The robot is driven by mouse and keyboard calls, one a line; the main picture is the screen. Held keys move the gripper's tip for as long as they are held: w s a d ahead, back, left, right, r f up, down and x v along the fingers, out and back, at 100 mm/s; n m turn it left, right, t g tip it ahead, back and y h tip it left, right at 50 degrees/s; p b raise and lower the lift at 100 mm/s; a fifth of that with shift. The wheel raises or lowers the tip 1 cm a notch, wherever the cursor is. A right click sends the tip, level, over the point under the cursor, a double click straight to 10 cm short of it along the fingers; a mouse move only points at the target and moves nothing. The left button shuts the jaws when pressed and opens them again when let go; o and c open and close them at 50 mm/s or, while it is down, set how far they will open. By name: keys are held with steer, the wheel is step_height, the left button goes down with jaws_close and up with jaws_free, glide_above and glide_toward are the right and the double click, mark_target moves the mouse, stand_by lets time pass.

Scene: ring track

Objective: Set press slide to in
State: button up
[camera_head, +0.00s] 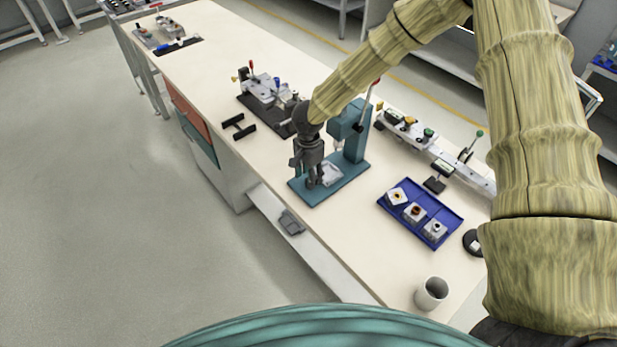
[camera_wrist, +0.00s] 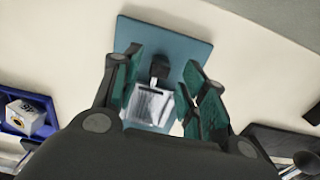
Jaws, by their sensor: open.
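The press has a teal base plate (camera_head: 343,190), a teal column (camera_head: 356,144) and an upright lever at its right. Its pale slide (camera_head: 331,174) lies low on the plate, partly hidden by my gripper (camera_head: 314,182). In the wrist view, the slide (camera_wrist: 148,107) shows between my open fingers, with a dark knob (camera_wrist: 160,68) at its end. My gripper (camera_wrist: 163,72) points down with one teal-padded finger on each side of the knob. I cannot tell whether either finger touches it. The teal base plate (camera_wrist: 195,42) extends beyond the fingertips.
A blue tray (camera_head: 448,215) with several small blocks lies right of the press. A white cup (camera_head: 431,293) stands near the front corner. A pale rail fixture (camera_head: 456,165) stands behind the tray. A dark-based fixture (camera_head: 262,95) and a black bracket (camera_head: 238,127) are to the left.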

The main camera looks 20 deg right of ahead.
step_height(320, 180, up, 10)
stand_by(0.4)
steer(key=shift+f+p, duration=2.25)
steer(key=shift+f, duration=4.25)
jaws_close()
